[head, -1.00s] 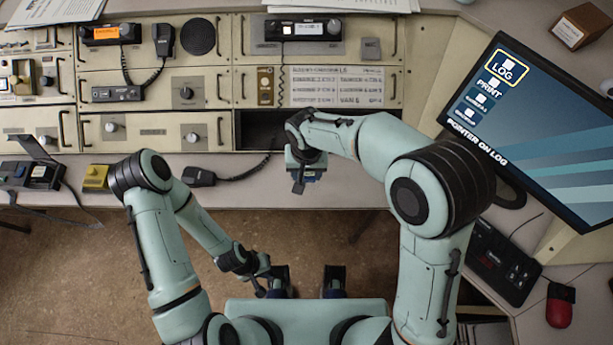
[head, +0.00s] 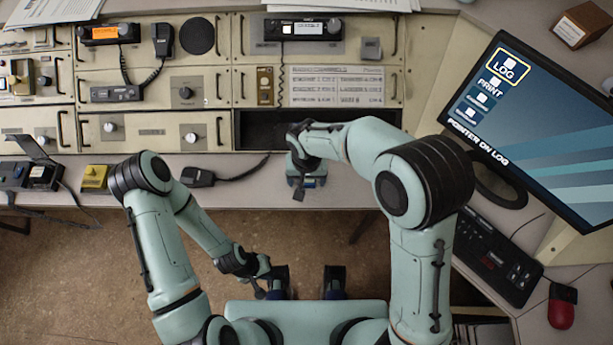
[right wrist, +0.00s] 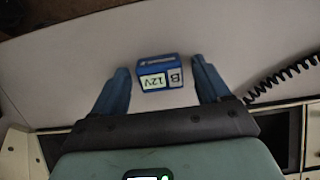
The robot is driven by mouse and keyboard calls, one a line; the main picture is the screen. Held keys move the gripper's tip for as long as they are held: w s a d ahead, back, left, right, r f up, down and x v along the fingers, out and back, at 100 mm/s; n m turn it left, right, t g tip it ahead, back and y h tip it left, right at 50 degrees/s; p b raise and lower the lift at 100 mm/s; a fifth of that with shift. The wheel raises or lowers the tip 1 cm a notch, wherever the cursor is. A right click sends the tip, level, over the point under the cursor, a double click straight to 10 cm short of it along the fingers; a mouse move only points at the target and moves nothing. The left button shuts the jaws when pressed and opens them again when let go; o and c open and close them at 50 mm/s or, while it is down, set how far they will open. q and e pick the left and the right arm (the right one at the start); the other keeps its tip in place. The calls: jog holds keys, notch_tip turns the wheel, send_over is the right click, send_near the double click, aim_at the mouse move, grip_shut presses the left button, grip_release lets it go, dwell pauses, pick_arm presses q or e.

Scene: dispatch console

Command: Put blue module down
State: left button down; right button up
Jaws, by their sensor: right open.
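The blue module (right wrist: 160,62), with a white label reading "12V" and "B", sits on the light desk top between the fingers of my right gripper (right wrist: 163,78). Gaps show between the module and both fingers. In the head view my right gripper (head: 299,188) is over the desk's front strip, and the module (head: 313,183) is mostly hidden under it. My left gripper (head: 264,290) hangs low in front of the desk, over the floor, away from the module. Its fingers are too small and dark to read.
An open dark bay (head: 270,130) in the console lies just behind the module. A black handset (head: 198,177) with a cord lies to its left, and a yellow block (head: 95,178) farther left. A monitor (head: 535,125) stands at the right. The desk strip right of the module is clear.

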jog(key=shift+r, duration=0.1)
jog(key=shift+r, duration=0.35)
notch_tip(320, 180, up, 12)
jog(key=p, duration=0.1)
jog(key=shift+f, duration=0.25)
